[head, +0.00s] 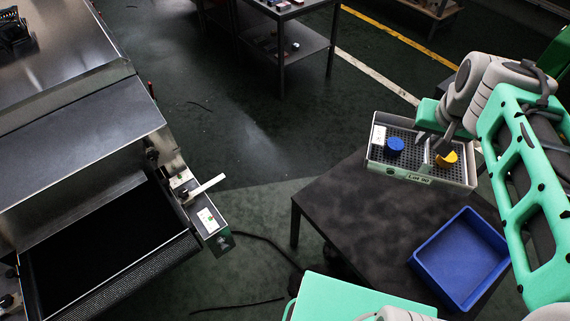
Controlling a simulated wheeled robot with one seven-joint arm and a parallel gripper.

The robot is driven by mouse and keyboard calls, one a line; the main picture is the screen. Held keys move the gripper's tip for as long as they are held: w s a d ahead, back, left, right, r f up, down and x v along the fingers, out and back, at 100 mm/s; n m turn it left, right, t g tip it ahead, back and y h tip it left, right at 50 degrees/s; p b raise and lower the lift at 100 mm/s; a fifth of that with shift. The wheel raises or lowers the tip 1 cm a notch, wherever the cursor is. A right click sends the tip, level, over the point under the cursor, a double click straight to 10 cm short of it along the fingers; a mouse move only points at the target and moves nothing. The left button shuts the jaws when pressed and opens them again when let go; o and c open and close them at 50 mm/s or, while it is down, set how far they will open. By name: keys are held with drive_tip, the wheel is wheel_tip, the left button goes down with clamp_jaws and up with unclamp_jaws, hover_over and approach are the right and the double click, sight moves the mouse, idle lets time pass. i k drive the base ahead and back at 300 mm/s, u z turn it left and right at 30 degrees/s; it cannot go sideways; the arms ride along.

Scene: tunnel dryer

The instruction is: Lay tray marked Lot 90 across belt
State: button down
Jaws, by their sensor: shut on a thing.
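The tray marked Lot 90 (408,177) is a light grey perforated tray with its label on the front wall. The tray is over the far edge of the dark table; I cannot tell how high. The dryer's black belt (105,245) is at the lower left, bare where it shows.
A blue bin (460,258), empty, stands on the dark table (345,215). The dryer's control box with a lever (207,222) juts out beside the belt. Open floor with a dark cable lies between dryer and table. A shelf table (285,45) stands at the back.

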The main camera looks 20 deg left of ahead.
sight(120, 236)
drive_tip(key=u, duration=0.05)
drive_tip(key=k, duration=0.15)
drive_tip(key=u, duration=1.6)
drive_tip(key=i, duration=1.05)
drive_tip(key=u, duration=3.5)
